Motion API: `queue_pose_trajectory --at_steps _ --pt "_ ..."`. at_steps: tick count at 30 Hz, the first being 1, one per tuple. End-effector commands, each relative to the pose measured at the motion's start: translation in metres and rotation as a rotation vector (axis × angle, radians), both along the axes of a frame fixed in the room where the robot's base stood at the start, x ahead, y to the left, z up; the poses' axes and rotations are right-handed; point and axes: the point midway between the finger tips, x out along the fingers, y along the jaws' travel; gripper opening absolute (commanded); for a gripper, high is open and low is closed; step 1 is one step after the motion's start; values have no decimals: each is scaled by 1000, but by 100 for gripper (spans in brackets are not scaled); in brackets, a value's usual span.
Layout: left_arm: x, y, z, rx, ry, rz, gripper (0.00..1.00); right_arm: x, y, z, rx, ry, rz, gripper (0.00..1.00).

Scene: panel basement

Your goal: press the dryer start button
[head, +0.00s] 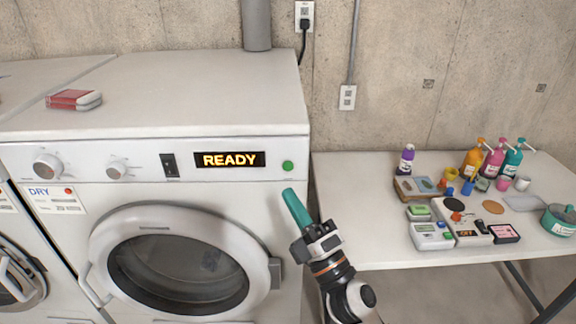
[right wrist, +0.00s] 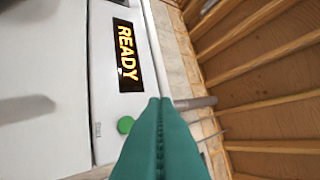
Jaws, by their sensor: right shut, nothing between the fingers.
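The dryer's green start button (head: 288,166) is a round button at the right end of the front panel. It also shows in the right wrist view (right wrist: 125,125), left of the fingers. The display (head: 230,160) beside it reads READY. The dryer (head: 200,205) has a round door below the panel, which is closed. My right gripper (head: 290,193) is shut and empty, with teal fingers pressed together. Its tips appear just below the button in the head view and look apart from it. In the right wrist view the fingers (right wrist: 160,110) partly cover the panel's edge. My left gripper is out of view.
Two knobs (head: 47,167) and a dark switch (head: 169,165) are on the panel's left part. A red and white box (head: 75,100) lies on the machine top. A white table (head: 370,215) with bottles and small items stands at the right.

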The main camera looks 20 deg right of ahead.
Motion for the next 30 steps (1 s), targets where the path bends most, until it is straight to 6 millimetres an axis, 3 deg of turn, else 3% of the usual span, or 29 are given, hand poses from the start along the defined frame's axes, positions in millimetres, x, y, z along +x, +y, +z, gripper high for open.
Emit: queue_pose_trajectory --at_steps 6,12,30 --pt "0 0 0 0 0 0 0 31 -9 1 -1 -1 0 0" --pt "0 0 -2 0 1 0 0 49 -14 0 1 -1 1 0" --pt "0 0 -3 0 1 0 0 56 -16 0 1 0 1 0"
